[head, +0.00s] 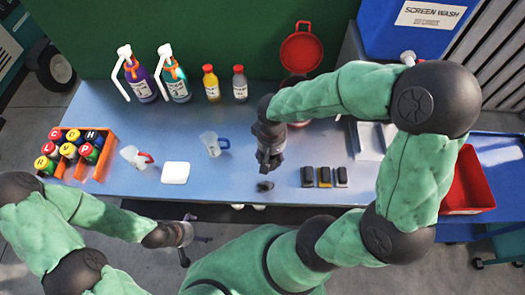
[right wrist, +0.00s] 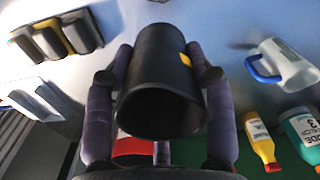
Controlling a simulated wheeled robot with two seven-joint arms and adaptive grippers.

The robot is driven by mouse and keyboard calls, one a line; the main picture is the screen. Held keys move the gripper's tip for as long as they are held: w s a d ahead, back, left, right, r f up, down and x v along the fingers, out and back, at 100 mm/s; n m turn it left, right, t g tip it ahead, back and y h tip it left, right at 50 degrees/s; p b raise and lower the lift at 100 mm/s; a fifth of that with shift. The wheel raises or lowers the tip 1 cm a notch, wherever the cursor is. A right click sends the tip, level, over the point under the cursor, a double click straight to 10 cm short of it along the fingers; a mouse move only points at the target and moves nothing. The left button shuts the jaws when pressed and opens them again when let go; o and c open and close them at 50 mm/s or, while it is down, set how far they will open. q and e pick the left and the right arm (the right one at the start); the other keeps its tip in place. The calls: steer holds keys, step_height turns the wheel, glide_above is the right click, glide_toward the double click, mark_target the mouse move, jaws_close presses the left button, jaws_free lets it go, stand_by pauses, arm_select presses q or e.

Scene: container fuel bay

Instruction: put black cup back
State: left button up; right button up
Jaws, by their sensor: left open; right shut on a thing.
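My right gripper (head: 268,162) is over the middle of the blue workbench (head: 235,180). In the right wrist view the right gripper (right wrist: 163,85) is shut on a black cup (right wrist: 160,75) with a small yellow mark, its dark open mouth turned toward the camera. In the head view the cup is mostly hidden or hard to separate from the dark fingers. A small dark shape (head: 265,186) shows just in front of the fingers; I cannot tell what it is. My left gripper (head: 195,238) is open and empty in front of the bench's near edge.
Three dark blocks (head: 324,177) stand right of my right gripper. A blue-handled jug (head: 212,143), a red-handled jug (head: 133,156) and a white pad (head: 175,172) lie left. An orange crate (head: 103,165) holds several capped jars. Bottles (head: 211,84) line the back.

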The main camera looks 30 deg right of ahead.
steer(key=w+f, duration=0.3)
steer(key=w+d+f+b, duration=0.1)
steer(key=w+f, duration=0.2)
steer(key=shift+w+d+f, duration=0.15)
steer(key=shift+w+f, duration=0.05)
steer(key=shift+w, duration=0.05)
steer(key=shift+w+f+b, duration=0.15)
steer(key=shift+f, duration=0.75)
steer(key=shift+w+f+b, duration=0.1)
steer(key=shift+f+b, duration=0.05)
steer(key=shift+f, duration=0.75)
steer(key=shift+f, duration=0.15)
steer(key=o, duration=1.2)
steer(key=shift+o, duration=0.2)
steer(key=shift+r, duration=0.3)
step_height(320, 180, up, 12)
steer(key=p, duration=0.2)
